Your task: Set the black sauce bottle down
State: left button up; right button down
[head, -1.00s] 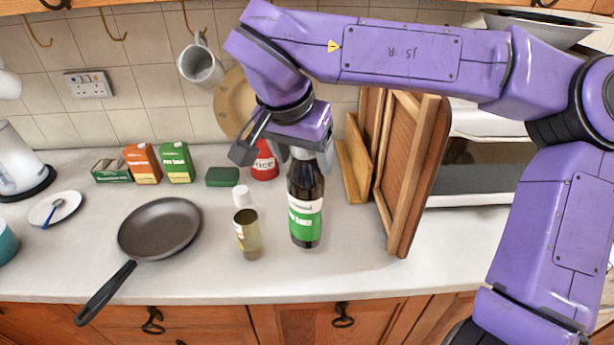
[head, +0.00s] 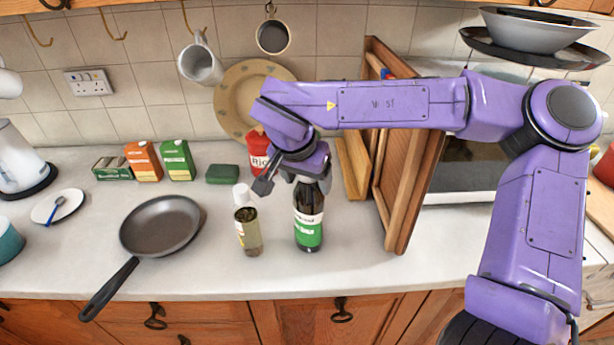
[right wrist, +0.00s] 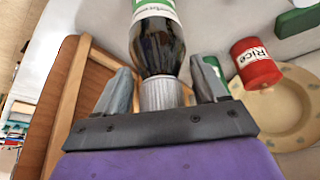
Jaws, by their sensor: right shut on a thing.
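The black sauce bottle (head: 309,212) is dark with a green and white label. It is upright at the counter's middle, right of a smaller bottle with a white cap (head: 248,228). My right gripper (head: 300,178) is over its top, shut on it, and hides the cap in the head view. In the right wrist view the ribbed grey cap of the bottle (right wrist: 158,50) lies between the two fingers (right wrist: 162,88). The bottle's base is at or very near the counter (head: 375,275); I cannot tell whether it touches. My left gripper is out of view.
A frying pan (head: 160,228) lies to the left. Behind stand a red rice tin (head: 259,152), a green sponge-like block (head: 222,174) and cartons (head: 177,160). Wooden boards (head: 405,170) lean close on the right. The counter in front of the bottle is clear.

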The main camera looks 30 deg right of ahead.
jog(key=shift+c, duration=0.3)
grip_release()
jog(key=shift+f, duration=0.1)
jog(key=v, duration=1.2)
jog(key=shift+b, duration=0.35)
jog(key=shift+s, duration=0.15)
